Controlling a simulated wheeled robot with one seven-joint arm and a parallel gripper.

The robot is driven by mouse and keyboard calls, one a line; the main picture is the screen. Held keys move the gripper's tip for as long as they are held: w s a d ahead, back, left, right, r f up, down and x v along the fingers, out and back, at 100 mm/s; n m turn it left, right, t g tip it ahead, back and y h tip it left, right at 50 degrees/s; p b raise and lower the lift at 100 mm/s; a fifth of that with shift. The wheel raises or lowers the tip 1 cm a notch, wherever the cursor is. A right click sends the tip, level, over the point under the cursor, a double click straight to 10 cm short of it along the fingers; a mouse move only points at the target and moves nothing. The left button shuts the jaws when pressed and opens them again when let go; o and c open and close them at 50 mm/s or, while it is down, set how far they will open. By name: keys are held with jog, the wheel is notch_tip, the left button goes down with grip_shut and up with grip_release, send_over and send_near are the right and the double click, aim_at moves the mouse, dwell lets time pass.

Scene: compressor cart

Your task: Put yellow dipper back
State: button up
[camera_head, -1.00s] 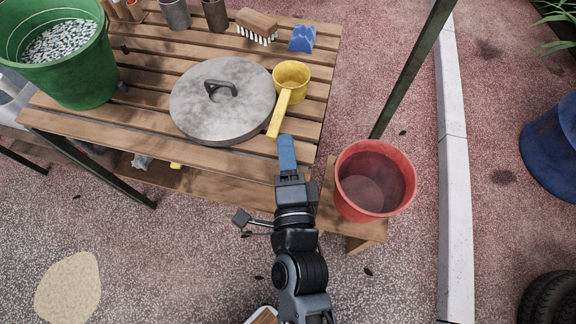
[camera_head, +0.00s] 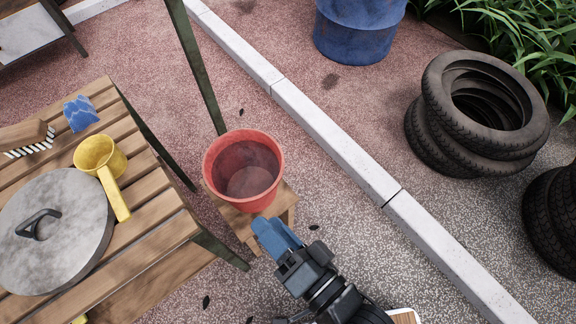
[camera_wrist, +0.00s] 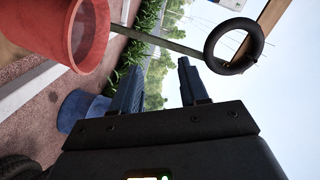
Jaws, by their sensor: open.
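The yellow dipper (camera_head: 97,158) sits on the slatted wooden table (camera_head: 178,197), with its cup up and its handle pointing toward the table's near right side. It is beside the grey metal lid (camera_head: 70,225), and I cannot tell whether they touch. My gripper (camera_head: 268,232) is open and empty, to the right of the table, close to the red bucket (camera_head: 212,165) in the picture. In the wrist view my two fingers (camera_wrist: 157,85) stand apart with nothing between them. The red bucket also shows at the wrist view's upper left (camera_wrist: 90,40).
The red bucket stands on a small wooden stool (camera_head: 284,206). A green post (camera_head: 195,65) rises behind it. A blue cloth (camera_head: 80,114) and a brush (camera_head: 28,138) lie beyond the dipper. A kerb (camera_head: 330,135), blue barrel (camera_head: 357,30) and stacked tyres (camera_head: 480,105) are to the right.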

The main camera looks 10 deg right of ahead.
jog(key=s+d+r+n+h, duration=0.3)
jog(key=s+d+r, duration=0.3)
jog(key=d, duration=0.5)
jog(key=s+d+r+n+h, duration=0.2)
jog(key=s+d+r+h, duration=0.3)
jog(key=s+d, duration=0.5)
jog(key=shift+s+d+r+n+t+h, duration=0.15)
jog(key=shift+d+r+n+t+h, duration=0.25)
jog(key=shift+h, duration=0.4)
